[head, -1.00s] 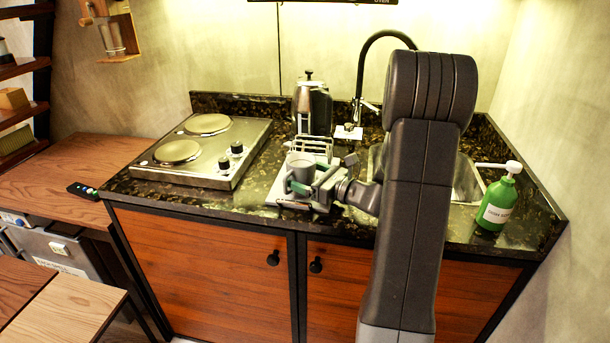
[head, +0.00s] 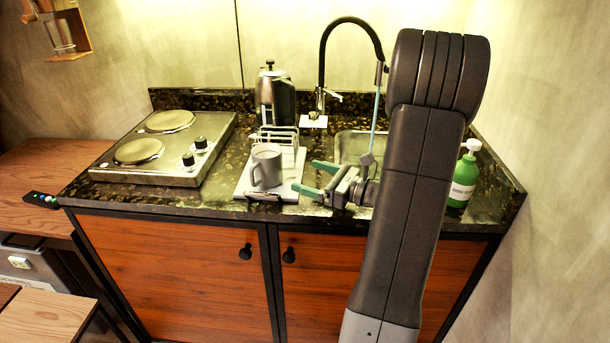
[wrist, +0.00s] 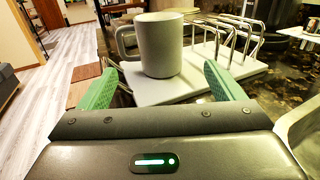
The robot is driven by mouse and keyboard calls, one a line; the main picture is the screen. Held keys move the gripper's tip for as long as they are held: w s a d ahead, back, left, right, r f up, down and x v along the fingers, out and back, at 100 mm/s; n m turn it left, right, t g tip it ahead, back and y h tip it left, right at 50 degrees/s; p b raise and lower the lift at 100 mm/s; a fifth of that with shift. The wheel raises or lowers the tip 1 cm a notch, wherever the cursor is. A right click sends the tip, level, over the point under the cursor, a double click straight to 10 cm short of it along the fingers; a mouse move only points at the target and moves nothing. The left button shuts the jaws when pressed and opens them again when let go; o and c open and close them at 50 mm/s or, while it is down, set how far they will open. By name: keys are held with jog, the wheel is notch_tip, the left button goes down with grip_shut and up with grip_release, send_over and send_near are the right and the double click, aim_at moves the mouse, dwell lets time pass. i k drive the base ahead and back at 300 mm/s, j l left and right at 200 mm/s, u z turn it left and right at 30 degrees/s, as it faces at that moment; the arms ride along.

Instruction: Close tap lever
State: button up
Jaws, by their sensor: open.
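The tap is a black gooseneck (head: 323,62) behind the sink, with a chrome base and a small lever (head: 330,94) at its right side. A thin stream of water seems to run from its spout down into the sink (head: 350,146). My gripper (head: 307,178) is open and empty in front of the sink, fingers pointing left towards a grey mug (head: 266,168). In the wrist view the mug (wrist: 160,45) stands upright beyond and between my green fingertips, apart from them. My arm hides the right part of the sink.
The mug stands on a white tray (head: 286,190) with a wire rack (head: 276,137). A metal coffee pot (head: 268,95) stands behind. A two-plate hob (head: 165,148) is at left, a green soap bottle (head: 463,182) at right.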

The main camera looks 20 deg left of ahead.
aim_at(319, 89)
jog(key=i+j+z, duration=0.15)
jog(key=j+z, duration=0.25)
jog(key=j, duration=0.2)
jog(key=j+z, duration=0.4)
jog(key=j, duration=0.2)
